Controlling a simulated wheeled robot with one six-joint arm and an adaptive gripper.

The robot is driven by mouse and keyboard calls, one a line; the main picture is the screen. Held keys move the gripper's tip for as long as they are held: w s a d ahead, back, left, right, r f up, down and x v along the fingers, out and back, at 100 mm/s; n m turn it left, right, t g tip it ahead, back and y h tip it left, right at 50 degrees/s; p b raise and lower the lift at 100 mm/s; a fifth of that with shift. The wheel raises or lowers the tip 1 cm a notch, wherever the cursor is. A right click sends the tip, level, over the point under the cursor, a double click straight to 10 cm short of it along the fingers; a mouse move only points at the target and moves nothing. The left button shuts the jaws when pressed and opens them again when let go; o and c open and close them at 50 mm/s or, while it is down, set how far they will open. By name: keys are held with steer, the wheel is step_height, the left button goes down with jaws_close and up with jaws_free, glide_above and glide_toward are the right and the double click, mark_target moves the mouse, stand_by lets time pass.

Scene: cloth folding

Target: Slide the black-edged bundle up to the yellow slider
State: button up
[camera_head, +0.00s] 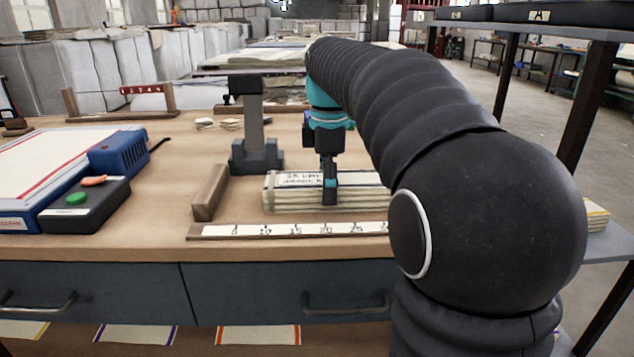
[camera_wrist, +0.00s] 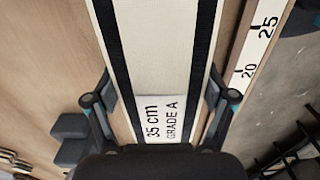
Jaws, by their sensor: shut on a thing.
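The black-edged bundle (camera_head: 285,200) is a cream, layered folded cloth lying on the table behind the ruler. In the wrist view the bundle (camera_wrist: 150,35) shows a dark stripe along each side and a white label reading "35 cm GRADE A". My gripper (camera_head: 329,198) is lowered onto the bundle near its middle. In the wrist view the two fingers of my gripper (camera_wrist: 162,100) stand on either side of the bundle, shut on it. I cannot see the yellow slider; my arm covers the right part of the ruler and bundle.
A numbered ruler (camera_head: 290,230) runs along the table's front edge. A wooden block (camera_head: 210,192) stands just left of the bundle. A grey stand (camera_head: 256,150) is behind it. A black box with a green button (camera_head: 85,205) and a blue-framed board (camera_head: 40,160) are at left.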

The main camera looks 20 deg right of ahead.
steer(key=shift+s+d+f, duration=0.1)
steer(key=shift+s+d, duration=0.05)
steer(key=shift+d, duration=0.4)
steer(key=o, duration=1.2)
step_height(320, 180, up, 12)
